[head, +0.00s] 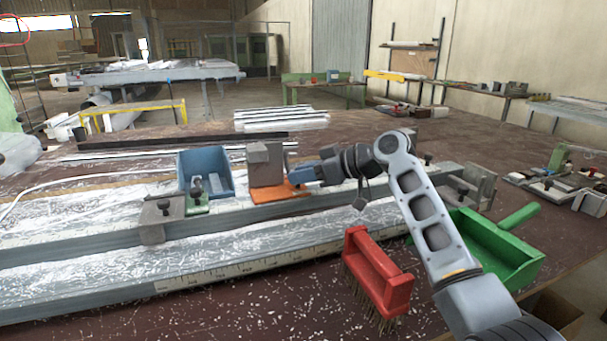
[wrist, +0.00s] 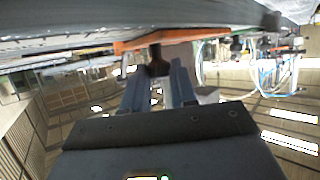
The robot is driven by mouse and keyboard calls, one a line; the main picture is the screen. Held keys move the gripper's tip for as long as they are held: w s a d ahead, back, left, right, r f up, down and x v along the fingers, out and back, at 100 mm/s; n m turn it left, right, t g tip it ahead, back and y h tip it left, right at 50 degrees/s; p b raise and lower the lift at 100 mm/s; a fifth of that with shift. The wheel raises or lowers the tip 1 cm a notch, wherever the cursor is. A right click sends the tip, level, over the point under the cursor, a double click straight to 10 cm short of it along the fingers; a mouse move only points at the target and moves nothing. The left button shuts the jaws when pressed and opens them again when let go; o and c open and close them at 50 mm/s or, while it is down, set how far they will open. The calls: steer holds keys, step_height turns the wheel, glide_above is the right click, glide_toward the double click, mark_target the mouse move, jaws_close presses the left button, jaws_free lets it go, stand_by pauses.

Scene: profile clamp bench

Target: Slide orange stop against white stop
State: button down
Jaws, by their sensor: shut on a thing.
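The orange stop (head: 277,194) has an orange base under a tall grey block and sits on the long grey profile (head: 330,199). In the wrist view its orange plate (wrist: 185,36) runs across the top. My gripper (head: 304,177) reaches it from the right, shut on its dark knob (wrist: 157,60), which shows between the fingertips (wrist: 158,74). No stop looks clearly white. A pale grey stop (head: 160,218) with a black knob is on the profile at left, apart from the orange stop. Another grey block (head: 481,183) stands at the right end.
A small green stop (head: 195,204) and a blue bin (head: 222,174) lie between the left grey stop and the orange one. Foil-like sheeting covers the bench around the profile.

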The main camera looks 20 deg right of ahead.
steer(key=shift+d, duration=0.1)
steer(key=d+b, duration=0.6)
steer(key=d, duration=1)
steer(key=shift+d, duration=0.4)
steer(key=c, duration=0.9)
jaws_free()
steer(key=shift+c, duration=0.2)
steer(key=v, duration=0.7)
steer(key=shift+s+d+r, duration=0.2)
steer(key=shift+s, duration=0.05)
